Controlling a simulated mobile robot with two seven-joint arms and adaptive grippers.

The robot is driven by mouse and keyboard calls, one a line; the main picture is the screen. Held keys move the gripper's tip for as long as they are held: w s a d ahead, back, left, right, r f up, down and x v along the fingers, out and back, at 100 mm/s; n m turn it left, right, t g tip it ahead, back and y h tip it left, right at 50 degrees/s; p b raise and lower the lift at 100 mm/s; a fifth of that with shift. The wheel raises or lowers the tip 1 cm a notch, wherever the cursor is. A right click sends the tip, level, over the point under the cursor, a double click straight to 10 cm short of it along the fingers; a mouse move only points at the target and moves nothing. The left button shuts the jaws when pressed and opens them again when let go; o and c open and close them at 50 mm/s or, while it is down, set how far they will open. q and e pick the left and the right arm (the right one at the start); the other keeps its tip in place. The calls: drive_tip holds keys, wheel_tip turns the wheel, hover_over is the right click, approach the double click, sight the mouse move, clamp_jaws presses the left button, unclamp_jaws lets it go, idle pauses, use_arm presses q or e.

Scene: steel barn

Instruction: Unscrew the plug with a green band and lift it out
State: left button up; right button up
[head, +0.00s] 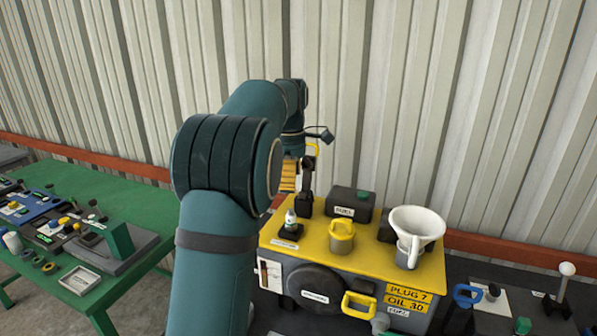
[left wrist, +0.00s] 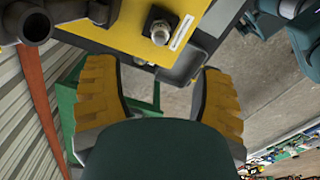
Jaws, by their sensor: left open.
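A small plug (head: 290,222) with a pale top and a greenish band stands upright in the yellow top plate (head: 370,258) of the engine unit, near its left front corner. In the left wrist view the plug (left wrist: 160,32) appears from above, with a round metallic end, beside a white label strip. My left gripper (head: 302,166), partly hidden by my own arm, is above and behind the plug and apart from it. Its yellow ribbed fingers (left wrist: 156,105) are spread wide with nothing between them. My right gripper is in neither view.
A yellow cap (head: 341,240), a white funnel (head: 417,228), a black box (head: 350,203) and a dark upright fitting (head: 304,203) crowd the plate. A green table (head: 92,180) with tools stands left. A corrugated wall (head: 420,110) is behind.

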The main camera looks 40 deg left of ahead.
sight(291, 222)
use_arm(q)
wheel_tip(291, 222, down, 13)
drive_tip(key=shift+f+b, duration=0.1)
drive_tip(key=shift+b, duration=0.55)
clamp_jaws()
